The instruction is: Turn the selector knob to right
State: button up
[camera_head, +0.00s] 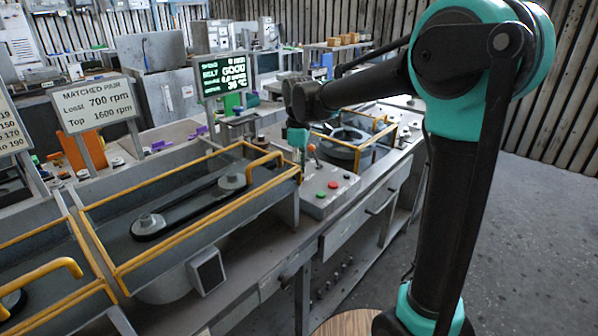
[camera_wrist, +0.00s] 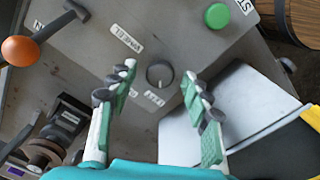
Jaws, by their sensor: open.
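The selector knob (camera_wrist: 159,75) is a small round dark dial on the grey control panel (camera_wrist: 90,65), with a small white label on either side of it. A faint pale mark shows on its lower part in the wrist view. My gripper (camera_wrist: 159,77) is open, with one green-padded finger to the left of the knob and one to the right. Neither finger appears to touch the knob, though the height gap is hard to judge. In the head view my gripper (camera_head: 297,142) is above the far end of the control panel (camera_head: 313,203), and the knob cannot be made out there.
A green button (camera_wrist: 217,15) and an orange-balled lever (camera_wrist: 18,50) stand on the panel. A red button (camera_head: 332,184) shows in the head view. A yellow-railed belt housing (camera_head: 180,205) lies left of the panel. A lit screen (camera_head: 223,73) stands behind.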

jog(key=shift+c, duration=0.5)
grip_shut()
jog(key=shift+m, duration=0.4)
jog(key=m, duration=0.5)
jog(key=shift+m, duration=0.3)
jog(key=m, duration=0.5)
jog(key=shift+m, duration=0.3)
jog(key=shift+o, duration=0.5)
grip_release()
